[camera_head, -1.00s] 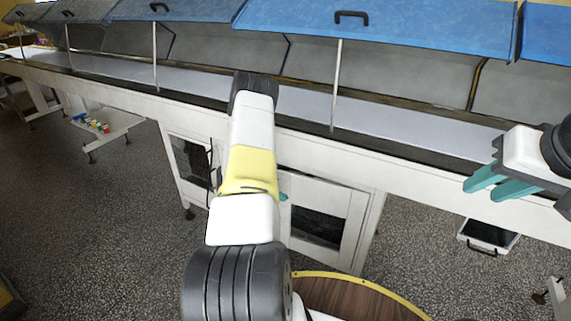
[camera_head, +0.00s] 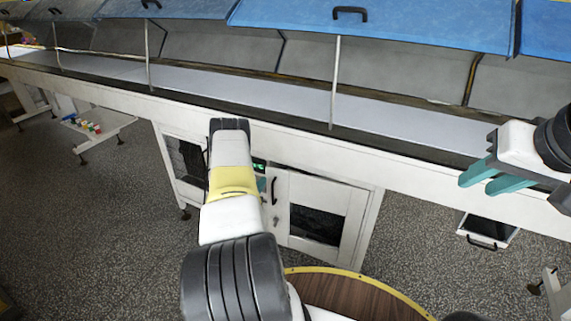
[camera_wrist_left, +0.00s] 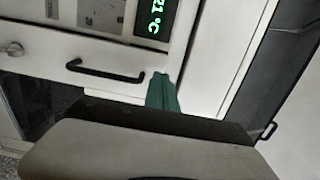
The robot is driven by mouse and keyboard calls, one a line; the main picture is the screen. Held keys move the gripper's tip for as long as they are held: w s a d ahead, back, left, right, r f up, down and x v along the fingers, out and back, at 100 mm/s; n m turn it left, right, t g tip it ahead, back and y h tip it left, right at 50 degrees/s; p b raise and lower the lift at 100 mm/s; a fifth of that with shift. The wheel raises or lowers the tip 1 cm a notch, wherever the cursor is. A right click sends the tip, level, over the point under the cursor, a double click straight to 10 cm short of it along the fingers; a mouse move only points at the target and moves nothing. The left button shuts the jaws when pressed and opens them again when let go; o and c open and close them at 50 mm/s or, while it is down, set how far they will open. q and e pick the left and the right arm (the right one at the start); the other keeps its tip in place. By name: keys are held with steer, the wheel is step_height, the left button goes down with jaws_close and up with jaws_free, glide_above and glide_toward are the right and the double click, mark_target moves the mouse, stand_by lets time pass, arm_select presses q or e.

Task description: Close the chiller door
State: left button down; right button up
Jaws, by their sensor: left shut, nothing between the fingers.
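The chiller door (camera_head: 335,222) is the white, dark-windowed door right of centre under the long line. It has a black bar handle (camera_head: 274,190) and a small knob below it. A dark strip shows along its top edge; I cannot tell whether it is fully shut. A green temperature display (camera_head: 258,165) is beside it. The handle (camera_wrist_left: 105,72) and display (camera_wrist_left: 157,18) also show in the left wrist view. My left gripper (camera_wrist_left: 161,92) is shut and empty, its teal fingertips beside the handle's end; my arm mostly hides it in the head view. My right gripper (camera_head: 490,178) is open and empty.
The white conveyor line (camera_head: 240,97) runs across above the door, under raised blue covers (camera_head: 400,22). A second windowed panel (camera_head: 186,163) is left of my arm. A black-handled tray (camera_head: 487,231) hangs at right. Speckled floor at left is mostly free.

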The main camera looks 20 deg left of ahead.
mark_target(270, 171)
arm_select(q)
steer(key=w, duration=0.5)
steer(key=shift+w, duration=0.35)
steer(key=shift+w+a, duration=0.15)
steer(key=shift+w, duration=1.3)
steer(key=shift+s, duration=0.1)
